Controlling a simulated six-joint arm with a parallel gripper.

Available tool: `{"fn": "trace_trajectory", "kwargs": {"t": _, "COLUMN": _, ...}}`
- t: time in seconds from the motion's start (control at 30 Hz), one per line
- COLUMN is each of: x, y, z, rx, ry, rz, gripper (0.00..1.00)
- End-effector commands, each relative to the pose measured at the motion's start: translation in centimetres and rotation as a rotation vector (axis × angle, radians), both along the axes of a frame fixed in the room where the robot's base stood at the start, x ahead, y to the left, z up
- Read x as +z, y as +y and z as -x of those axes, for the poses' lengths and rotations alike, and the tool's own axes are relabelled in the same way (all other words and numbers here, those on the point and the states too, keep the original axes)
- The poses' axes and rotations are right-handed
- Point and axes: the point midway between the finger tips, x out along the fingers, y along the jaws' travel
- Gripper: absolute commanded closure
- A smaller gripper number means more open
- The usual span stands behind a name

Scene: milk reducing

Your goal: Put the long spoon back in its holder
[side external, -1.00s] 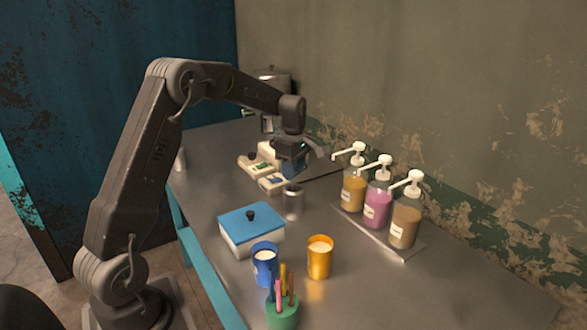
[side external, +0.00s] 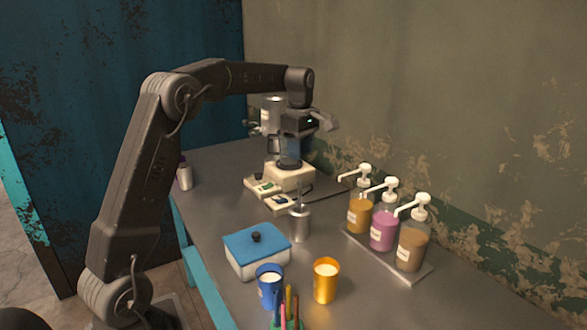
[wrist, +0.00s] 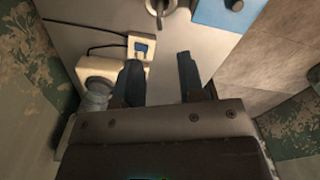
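A metal cylindrical holder (side external: 299,224) stands upright on the table in the side view. The thin long spoon (side external: 302,190) rises from its top, and its lower part is hidden inside. The holder also shows at the top edge of the wrist view (wrist: 160,6), with the spoon's handle (wrist: 160,22) sticking out of it. My gripper (side external: 293,160) is above and behind the holder in the side view, clear of the spoon. In the wrist view, the two dark fingers of my gripper (wrist: 158,68) are spread apart with nothing between them.
A white device (side external: 291,176) with a control unit and cable stands behind the holder. A blue-lidded box (side external: 257,244), a blue cup (side external: 269,286) and an orange cup (side external: 325,281) are in front. Several pump bottles (side external: 383,230) stand on a tray at right.

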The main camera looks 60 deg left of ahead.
Motion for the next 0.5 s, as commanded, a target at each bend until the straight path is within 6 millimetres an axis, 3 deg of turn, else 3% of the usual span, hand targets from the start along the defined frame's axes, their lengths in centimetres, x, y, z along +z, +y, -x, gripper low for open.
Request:
{"fn": "trace_trajectory", "kwargs": {"t": 0.13, "x": 1.8, "y": -2.5, "z": 1.2, "rx": -0.137, "ry": -0.033, "rz": -0.017, "gripper": 0.64}}
{"fn": "trace_trajectory", "kwargs": {"t": 0.23, "x": 3.4, "y": -5.9, "z": 3.4, "rx": -0.342, "ry": -0.077, "rz": -0.047, "gripper": 0.64}}
{"fn": "trace_trajectory", "kwargs": {"t": 0.4, "x": 5.0, "y": -12.2, "z": 9.0, "rx": -0.773, "ry": -0.162, "rz": -0.126, "gripper": 0.64}}
{"fn": "trace_trajectory", "kwargs": {"t": 0.5, "x": 5.0, "y": -15.3, "z": 12.7, "rx": -1.026, "ry": -0.206, "rz": -0.185, "gripper": 0.64}}
